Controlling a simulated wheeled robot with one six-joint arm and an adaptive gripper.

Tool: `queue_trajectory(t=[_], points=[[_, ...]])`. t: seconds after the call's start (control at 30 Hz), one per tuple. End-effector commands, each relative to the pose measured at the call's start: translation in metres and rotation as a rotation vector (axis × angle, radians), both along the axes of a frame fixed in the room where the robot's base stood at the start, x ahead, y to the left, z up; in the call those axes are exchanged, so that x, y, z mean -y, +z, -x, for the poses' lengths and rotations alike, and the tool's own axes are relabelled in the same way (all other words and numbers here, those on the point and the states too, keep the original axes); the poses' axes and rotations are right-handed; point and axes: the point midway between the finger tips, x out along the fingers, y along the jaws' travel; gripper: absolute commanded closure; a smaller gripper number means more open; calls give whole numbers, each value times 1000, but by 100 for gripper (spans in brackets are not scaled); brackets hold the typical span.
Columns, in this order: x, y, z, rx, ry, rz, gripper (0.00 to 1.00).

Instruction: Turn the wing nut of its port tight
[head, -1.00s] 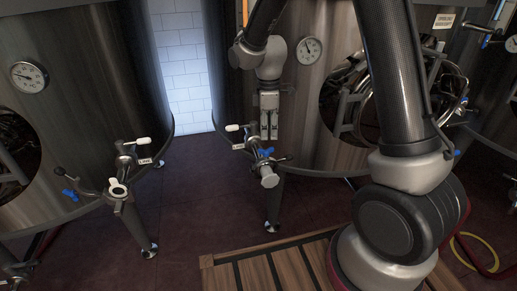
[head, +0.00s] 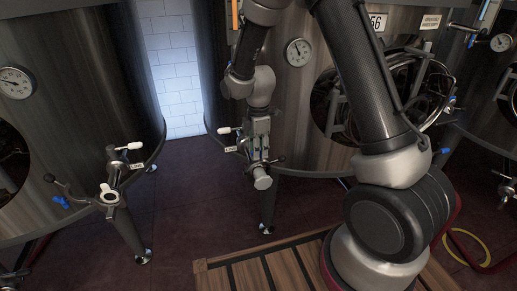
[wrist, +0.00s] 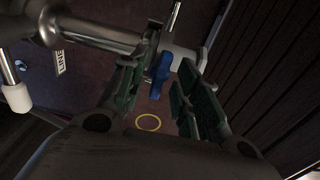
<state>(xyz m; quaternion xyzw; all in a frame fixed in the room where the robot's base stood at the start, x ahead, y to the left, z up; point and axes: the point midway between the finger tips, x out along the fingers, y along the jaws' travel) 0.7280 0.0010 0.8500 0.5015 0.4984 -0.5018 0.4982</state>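The blue wing nut (wrist: 160,73) shows in the wrist view, upright beside a grey metal fitting (wrist: 184,52). My gripper (wrist: 169,56) is open, with one green-padded finger on each side of the wing nut. Gaps show between the nut and the pads, so it is not clamped. In the head view my gripper (head: 257,156) points down at the port pipe (head: 262,182) on the middle tank. There the fingers largely hide the wing nut.
A white-handled valve (head: 226,130) and a dark lever sit close to my gripper on the same pipework. The left tank has a similar port (head: 109,197) with its own blue wing nut (head: 60,202). A wooden slatted platform (head: 215,278) lies below. Dark floor between the tanks is clear.

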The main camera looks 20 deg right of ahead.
Motion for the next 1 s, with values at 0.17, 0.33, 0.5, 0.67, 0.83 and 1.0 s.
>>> queue_trajectory(t=[0.17,0.33,0.5,0.67,0.83,1.0], points=[[0,0,0,0,0,0,81],[0,0,0,0,0,0,100],[0,1,0,1,-2,0,100],[0,1,0,1,-26,0,100],[0,1,0,2,-100,0,100],[0,1,0,3,-225,0,100]])
